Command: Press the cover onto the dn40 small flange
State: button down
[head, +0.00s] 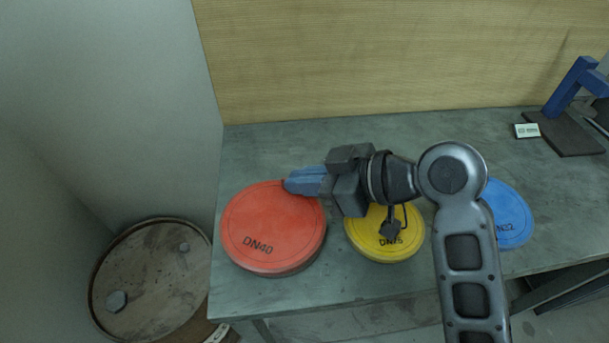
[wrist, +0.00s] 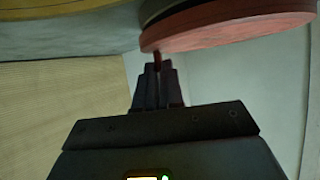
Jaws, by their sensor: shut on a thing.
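The red cover marked DN40 (head: 270,228) lies flat at the left end of the grey bench. It also shows in the wrist view (wrist: 235,27) as a thick red rim. My gripper (head: 288,185) is at the cover's upper right edge, with its blue-grey fingers pointing left. In the wrist view my fingers (wrist: 158,72) are shut on a small dark red tab at the cover's rim. Whether the cover touches the bench or hangs just above it I cannot tell. I cannot make out the dn40 small flange.
A yellow cover (head: 385,245) lies right of the red one, partly under my arm. A blue cover (head: 508,215) lies further right. A blue stand (head: 570,88) and small label (head: 526,131) are at the back right. A barrel (head: 150,285) stands left of the bench (head: 300,145).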

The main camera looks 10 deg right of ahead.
jog(key=shift+s+d, duration=0.1)
jog(key=shift+d, duration=0.15)
dwell(0.7)
jog(key=shift+f, duration=0.35)
dwell(1.7)
jog(key=c, duration=1.2)
grip_release()
jog(key=shift+b+v, duration=0.4)
jog(key=shift+v, duration=3.55)
jog(key=shift+s+a, duration=0.1)
